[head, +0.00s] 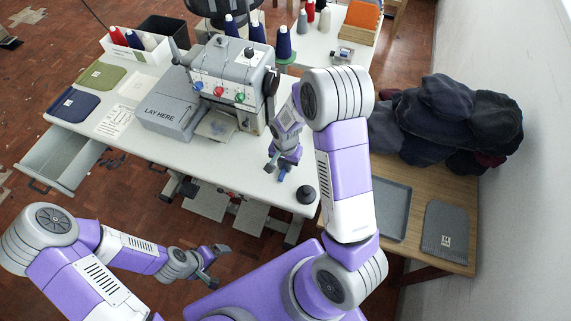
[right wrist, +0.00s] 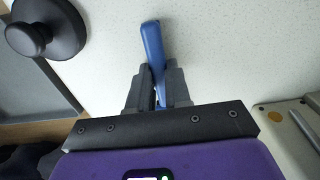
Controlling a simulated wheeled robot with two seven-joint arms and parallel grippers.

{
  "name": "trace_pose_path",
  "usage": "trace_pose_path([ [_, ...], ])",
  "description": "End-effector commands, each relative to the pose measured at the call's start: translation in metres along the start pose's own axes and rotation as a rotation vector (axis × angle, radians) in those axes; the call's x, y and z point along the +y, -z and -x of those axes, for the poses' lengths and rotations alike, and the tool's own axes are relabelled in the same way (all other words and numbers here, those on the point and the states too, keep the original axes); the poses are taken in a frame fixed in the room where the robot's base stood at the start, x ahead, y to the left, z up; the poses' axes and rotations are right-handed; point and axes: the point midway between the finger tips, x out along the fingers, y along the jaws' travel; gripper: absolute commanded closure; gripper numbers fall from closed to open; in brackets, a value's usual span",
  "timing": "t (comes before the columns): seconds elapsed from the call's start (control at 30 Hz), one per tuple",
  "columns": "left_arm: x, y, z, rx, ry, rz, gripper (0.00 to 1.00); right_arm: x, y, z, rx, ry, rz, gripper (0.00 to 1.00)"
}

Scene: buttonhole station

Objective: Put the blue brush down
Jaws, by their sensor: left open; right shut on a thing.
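The blue brush (right wrist: 152,45) is in the jaws of my right gripper (right wrist: 159,88), which is shut on it. In the right wrist view the brush points up and away over the white speckled table top (right wrist: 230,50). I cannot tell whether it touches the table. In the head view the right gripper (head: 285,167) is low over the table's right part, with a bit of the blue brush (head: 283,175) showing below it. My left gripper (head: 212,262) is open and empty, off the table's front edge over the floor.
A black round knobbed object (head: 306,194) stands at the table's front right corner. The grey sewing machine (head: 228,80) is close to the right gripper.

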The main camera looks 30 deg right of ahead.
Motion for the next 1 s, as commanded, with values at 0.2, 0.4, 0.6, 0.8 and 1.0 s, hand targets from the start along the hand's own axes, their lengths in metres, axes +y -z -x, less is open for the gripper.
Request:
trace_pose_path([
  [0.2,-0.001,0.0,-0.003,0.0,0.0,0.0,0.0,0.0,0.0,-0.004,0.0,0.0,0.0,1.0],
  [0.4,-0.001,0.0,-0.002,0.0,0.0,0.0,0.0,0.0,0.0,-0.003,-0.001,-0.001,0.0,0.56],
  [0.6,-0.001,0.0,-0.002,0.0,0.0,0.0,0.0,0.001,0.0,-0.002,-0.001,-0.002,0.0,0.56],
  [0.8,0.002,0.0,0.005,0.0,0.0,0.0,0.0,0.0,0.0,0.016,0.001,0.0,0.0,0.56],
  [1.0,0.006,-0.001,0.016,0.0,0.0,0.0,0.0,-0.001,0.0,0.06,0.003,0.004,0.0,0.56],
])
